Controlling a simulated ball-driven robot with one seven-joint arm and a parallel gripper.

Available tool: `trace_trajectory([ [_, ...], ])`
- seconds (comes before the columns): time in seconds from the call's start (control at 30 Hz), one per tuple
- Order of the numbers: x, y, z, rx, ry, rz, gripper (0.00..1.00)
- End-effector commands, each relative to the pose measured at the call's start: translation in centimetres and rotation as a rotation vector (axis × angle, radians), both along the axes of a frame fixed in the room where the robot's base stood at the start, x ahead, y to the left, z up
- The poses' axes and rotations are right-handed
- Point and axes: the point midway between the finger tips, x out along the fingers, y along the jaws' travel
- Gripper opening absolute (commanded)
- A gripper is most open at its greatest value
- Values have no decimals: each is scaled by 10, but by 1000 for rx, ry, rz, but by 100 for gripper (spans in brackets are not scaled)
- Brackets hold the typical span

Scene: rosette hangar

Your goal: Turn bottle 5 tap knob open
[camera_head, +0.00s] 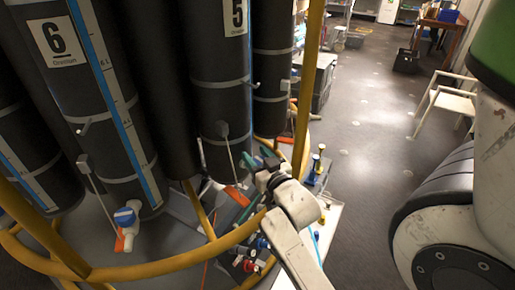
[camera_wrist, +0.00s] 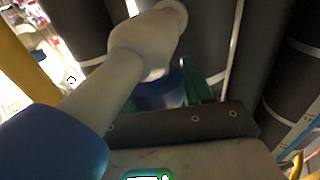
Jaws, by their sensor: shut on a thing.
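Bottle 5 (camera_head: 218,100) is a tall black cylinder with a white number label near its top, in the head view. My gripper (camera_head: 259,158) is low beside its base, with green fingers. In the wrist view my gripper (camera_wrist: 163,86) has its green fingers on either side of a blue knob (camera_wrist: 160,97) and is shut on it. A white rounded pipe-like part (camera_wrist: 135,50) crosses in front and covers much of the knob. In the head view the tap of bottle 5 is hidden around my gripper, so its turn angle cannot be told.
Bottle 6 (camera_head: 85,100) stands to the left, with a white tap with a blue knob (camera_head: 125,217). A yellow tubular rail (camera_head: 180,265) curves around the bottles, with an upright yellow post (camera_head: 309,80). Small valves crowd the base near my gripper. Open floor (camera_head: 365,130) lies right.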

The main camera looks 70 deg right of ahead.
Motion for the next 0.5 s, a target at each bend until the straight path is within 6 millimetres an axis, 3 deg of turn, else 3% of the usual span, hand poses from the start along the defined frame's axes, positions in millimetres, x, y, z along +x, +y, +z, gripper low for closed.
trace_trajectory([
  [0.5, 1, 0, 1, -2, -2, 30, 20],
])
